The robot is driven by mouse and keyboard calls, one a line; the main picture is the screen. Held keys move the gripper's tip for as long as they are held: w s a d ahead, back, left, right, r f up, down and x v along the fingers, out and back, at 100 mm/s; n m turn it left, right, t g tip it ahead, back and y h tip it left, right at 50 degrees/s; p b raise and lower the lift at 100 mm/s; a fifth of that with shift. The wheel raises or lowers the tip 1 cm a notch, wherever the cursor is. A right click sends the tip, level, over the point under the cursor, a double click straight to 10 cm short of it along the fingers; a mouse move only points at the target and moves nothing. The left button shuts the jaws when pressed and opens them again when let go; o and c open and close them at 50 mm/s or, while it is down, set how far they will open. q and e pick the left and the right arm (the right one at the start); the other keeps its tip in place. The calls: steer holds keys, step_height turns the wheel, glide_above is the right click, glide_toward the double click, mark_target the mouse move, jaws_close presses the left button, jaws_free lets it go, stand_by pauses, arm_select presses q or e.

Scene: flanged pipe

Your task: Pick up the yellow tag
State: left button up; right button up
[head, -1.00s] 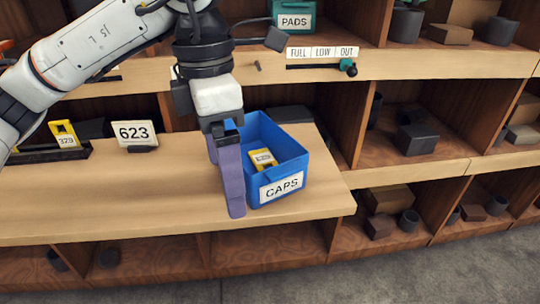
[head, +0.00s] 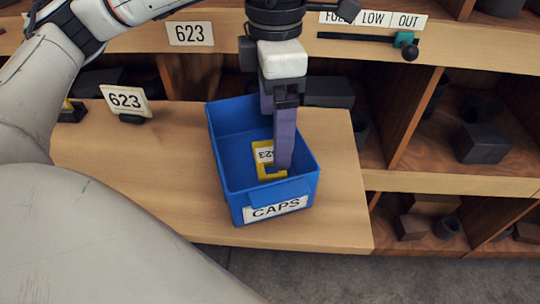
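The yellow tag (head: 266,172) lies inside the blue CAPS bin (head: 232,192), near its front. Its white label shows a number that appears upside down and looks like 623. My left gripper (head: 282,162) points down into the bin. Its purple fingers overlap the tag's right side, and the near fingertip looks close to the tag or touching it. The near finger largely hides the other, so the gap between them is unclear. My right gripper is not in view.
The bin stands on a wooden shelf (head: 150,190) near its right end. A 623 sign (head: 125,100) stands at the left, with another 623 label (head: 190,33) on the upper edge. Dark blocks sit behind the bin and in the right cubbies. My own arm covers the lower left.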

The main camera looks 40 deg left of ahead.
arm_select(q)
step_height(320, 180, down, 5)
steer(key=shift+d+r, duration=0.15)
steer(key=shift+f, duration=0.25)
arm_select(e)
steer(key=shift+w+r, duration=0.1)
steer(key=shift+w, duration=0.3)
arm_select(q)
steer(key=shift+c, duration=0.4)
steer(key=c, duration=1.1)
step_height(320, 180, up, 18)
steer(key=p, duration=0.3)
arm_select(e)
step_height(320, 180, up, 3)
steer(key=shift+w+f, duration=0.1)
